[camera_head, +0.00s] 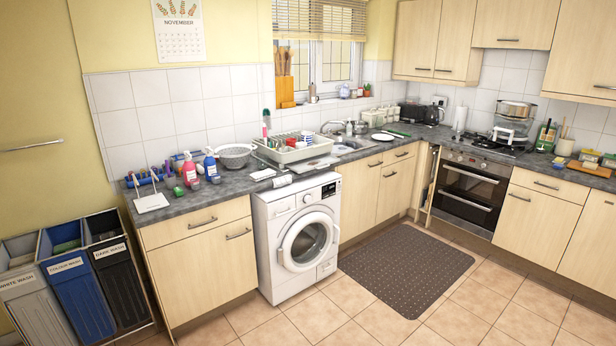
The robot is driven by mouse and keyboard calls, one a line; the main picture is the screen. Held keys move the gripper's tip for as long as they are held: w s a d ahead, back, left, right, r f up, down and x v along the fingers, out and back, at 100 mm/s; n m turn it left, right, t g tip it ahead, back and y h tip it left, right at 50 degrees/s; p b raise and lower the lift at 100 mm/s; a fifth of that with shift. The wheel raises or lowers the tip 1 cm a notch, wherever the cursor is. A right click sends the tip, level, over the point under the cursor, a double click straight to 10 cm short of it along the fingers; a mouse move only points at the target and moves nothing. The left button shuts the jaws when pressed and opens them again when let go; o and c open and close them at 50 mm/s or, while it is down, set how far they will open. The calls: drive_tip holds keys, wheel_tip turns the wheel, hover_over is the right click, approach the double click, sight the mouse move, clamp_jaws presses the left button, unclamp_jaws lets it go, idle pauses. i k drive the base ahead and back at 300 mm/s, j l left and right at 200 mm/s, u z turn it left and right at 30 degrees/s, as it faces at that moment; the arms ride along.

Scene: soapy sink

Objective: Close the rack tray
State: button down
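A pale dish rack (283,157) stands on the dark worktop, left of the sink and above the washing machine. Dishes stand in it, among them a red item and white pieces. A flat, light grey tray-like piece (314,164) shows at the rack's front right and reaches toward the worktop's front edge. It looks pulled out from under the rack, but it is too small to tell how far. My gripper is not in view.
A washing machine (298,237) stands below the rack. A white colander (235,155) and cleaning bottles (190,170) stand to its left. The sink (347,146) is to its right. A dark mat (407,268) lies on the open tiled floor. Laundry bins (70,300) stand at the left.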

sight(325, 160)
drive_tip(key=i+u, duration=0.1)
drive_tip(key=i, duration=2.45)
drive_tip(key=i+j+z, duration=0.15)
drive_tip(key=i, duration=0.3)
drive_tip(key=i+j+z, duration=0.15)
drive_tip(key=i, duration=0.35)
drive_tip(key=i+j+z, duration=0.2)
drive_tip(key=i, duration=0.25)
